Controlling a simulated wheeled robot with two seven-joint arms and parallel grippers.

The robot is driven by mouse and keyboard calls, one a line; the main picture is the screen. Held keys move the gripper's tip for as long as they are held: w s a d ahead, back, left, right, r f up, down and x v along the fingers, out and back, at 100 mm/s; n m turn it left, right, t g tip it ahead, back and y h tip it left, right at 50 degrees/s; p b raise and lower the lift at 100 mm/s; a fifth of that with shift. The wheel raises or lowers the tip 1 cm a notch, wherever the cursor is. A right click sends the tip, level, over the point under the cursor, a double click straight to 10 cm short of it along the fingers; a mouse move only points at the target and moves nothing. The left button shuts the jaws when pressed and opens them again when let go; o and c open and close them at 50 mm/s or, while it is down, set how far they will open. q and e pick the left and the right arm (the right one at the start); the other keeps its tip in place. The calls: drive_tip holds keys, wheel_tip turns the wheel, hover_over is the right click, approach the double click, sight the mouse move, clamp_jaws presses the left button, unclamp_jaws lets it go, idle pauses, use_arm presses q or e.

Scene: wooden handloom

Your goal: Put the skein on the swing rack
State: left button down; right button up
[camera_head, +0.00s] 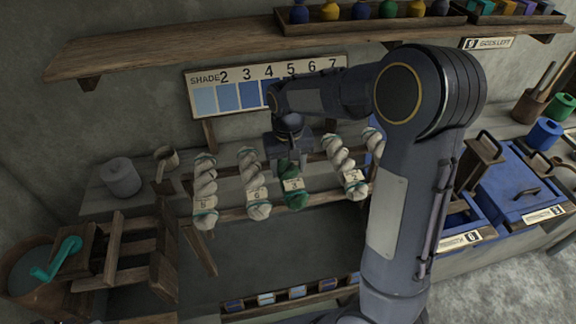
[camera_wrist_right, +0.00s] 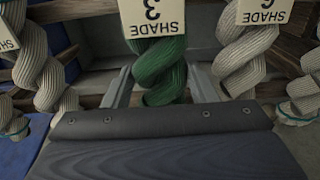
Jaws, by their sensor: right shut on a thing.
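The green twisted skein (camera_head: 295,201) has a tag reading shade 3 and hangs among several off-white skeins at a wooden rack (camera_head: 231,214), which appears to be the swing rack. My right gripper (camera_head: 290,160) is at the upper part of the green skein. In the wrist view my right gripper (camera_wrist_right: 160,92) has one finger on each side of the green skein (camera_wrist_right: 160,68), shut on it. Whether the skein's top rests on a rail is hidden by my gripper. My left gripper is not in view.
Off-white skeins (camera_head: 253,178) (camera_head: 341,158) hang close on both sides of the green one. A shade board (camera_head: 228,98) is on the wall behind, under a shelf (camera_head: 200,45). A teal-cranked wooden device (camera_head: 110,262) stands left. A blue chest (camera_head: 520,190) stands right.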

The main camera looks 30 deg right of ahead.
drive_tip(key=shift+f, duration=0.35)
drive_tip(key=shift+f, duration=0.15)
drive_tip(key=o, duration=1)
drive_tip(key=shift+o, duration=0.2)
